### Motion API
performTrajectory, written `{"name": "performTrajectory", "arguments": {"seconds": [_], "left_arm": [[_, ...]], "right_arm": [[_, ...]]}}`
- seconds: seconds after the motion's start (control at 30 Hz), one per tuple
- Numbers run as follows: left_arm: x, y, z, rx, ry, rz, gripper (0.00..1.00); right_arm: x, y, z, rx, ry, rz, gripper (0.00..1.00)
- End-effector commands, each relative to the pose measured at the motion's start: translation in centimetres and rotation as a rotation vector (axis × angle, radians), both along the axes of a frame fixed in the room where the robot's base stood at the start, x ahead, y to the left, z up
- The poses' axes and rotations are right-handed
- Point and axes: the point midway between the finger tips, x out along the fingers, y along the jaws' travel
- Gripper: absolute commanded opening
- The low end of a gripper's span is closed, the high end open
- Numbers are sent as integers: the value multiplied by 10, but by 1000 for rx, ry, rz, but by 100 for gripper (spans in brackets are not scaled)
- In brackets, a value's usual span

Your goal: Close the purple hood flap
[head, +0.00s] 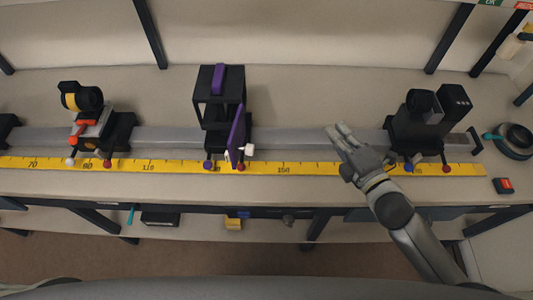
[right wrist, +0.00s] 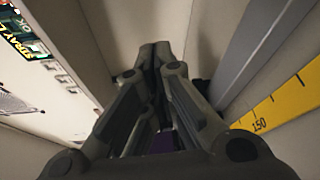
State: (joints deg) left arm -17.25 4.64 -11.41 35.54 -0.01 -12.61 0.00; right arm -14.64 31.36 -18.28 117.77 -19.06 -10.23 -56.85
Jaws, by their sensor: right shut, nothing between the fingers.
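The purple hood flap (head: 236,135) stands swung out at the right front edge of the black hood (head: 209,110), on the rail in the middle of the head view. It is upright and seen nearly edge-on. A white knob (head: 248,149) shows at its right side. My right gripper (head: 337,132) is shut and empty, to the right of the flap and clear of it, over the rail. It also shows in the right wrist view (right wrist: 158,52). A small purple patch shows low between its linkages there; I cannot tell what it is. My left gripper is not in view.
The grey rail (head: 300,141) and yellow ruler (head: 265,168) run along the bench. A lens mount (head: 88,115) stands left. A black unit (head: 420,120) stands close right of my right gripper. The rail between flap and gripper is clear.

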Motion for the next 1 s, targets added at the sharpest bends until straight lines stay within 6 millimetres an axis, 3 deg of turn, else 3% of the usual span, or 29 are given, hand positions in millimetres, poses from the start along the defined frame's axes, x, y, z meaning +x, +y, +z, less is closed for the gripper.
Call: {"name": "performTrajectory", "arguments": {"seconds": [0.2,0.37,0.5,0.77,1.0], "left_arm": [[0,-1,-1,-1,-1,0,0],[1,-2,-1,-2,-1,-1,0],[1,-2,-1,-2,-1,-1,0],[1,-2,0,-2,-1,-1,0],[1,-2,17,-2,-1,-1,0]], "right_arm": [[-14,34,31,-396,-440,353,0],[-45,46,34,-640,-767,601,0],[-75,44,27,-776,-1000,777,0],[-101,37,21,-853,-1193,915,0],[-97,68,26,-850,-1200,915,0]]}}
